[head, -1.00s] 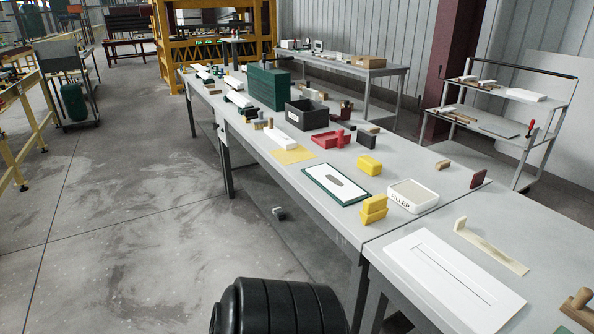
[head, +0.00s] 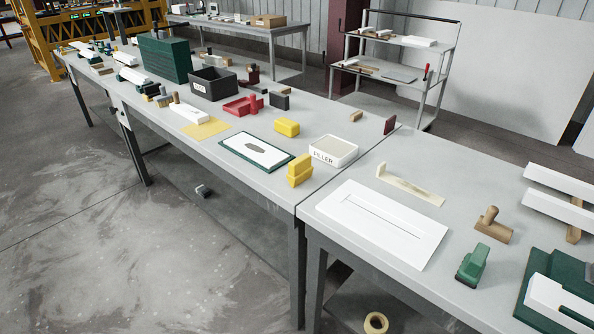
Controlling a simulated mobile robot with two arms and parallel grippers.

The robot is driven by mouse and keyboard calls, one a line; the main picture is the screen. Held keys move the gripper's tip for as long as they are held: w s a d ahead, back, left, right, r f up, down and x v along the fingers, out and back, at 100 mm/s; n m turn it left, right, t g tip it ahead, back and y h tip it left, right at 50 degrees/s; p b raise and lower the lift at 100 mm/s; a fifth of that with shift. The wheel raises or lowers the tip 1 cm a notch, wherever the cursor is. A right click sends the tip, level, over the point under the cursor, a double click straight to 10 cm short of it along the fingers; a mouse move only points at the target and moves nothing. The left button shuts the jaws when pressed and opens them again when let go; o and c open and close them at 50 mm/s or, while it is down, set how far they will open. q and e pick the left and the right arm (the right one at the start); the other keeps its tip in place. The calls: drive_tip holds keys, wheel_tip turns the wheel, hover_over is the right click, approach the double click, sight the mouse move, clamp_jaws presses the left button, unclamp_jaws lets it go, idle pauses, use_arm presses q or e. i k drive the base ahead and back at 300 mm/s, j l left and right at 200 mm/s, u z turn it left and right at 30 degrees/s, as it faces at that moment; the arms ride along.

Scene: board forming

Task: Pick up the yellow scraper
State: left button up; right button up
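A yellow block-shaped tool (head: 300,171) with a stepped top stands at the near edge of the grey table, left of the filler tub (head: 334,151). A second yellow block (head: 287,127) lies further back, behind the green-edged board (head: 257,151). I cannot tell for certain which of the two is the scraper. Neither of my grippers is in view, and nothing is touching either yellow thing.
A white slotted panel (head: 382,223) lies on the right-hand table, with a cream L-shaped piece (head: 410,185), a wooden-handled tool (head: 493,226) and a green tool (head: 472,265). A red tray (head: 243,105) and black bin (head: 213,83) stand further back.

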sight(299, 169)
drive_tip(key=z, duration=2.35)
drive_tip(key=u, duration=2.35)
drive_tip(key=i+u, duration=0.2)
drive_tip(key=u, duration=0.25)
drive_tip(key=i+l+u, duration=0.15)
drive_tip(key=u, duration=0.25)
drive_tip(key=i, duration=0.05)
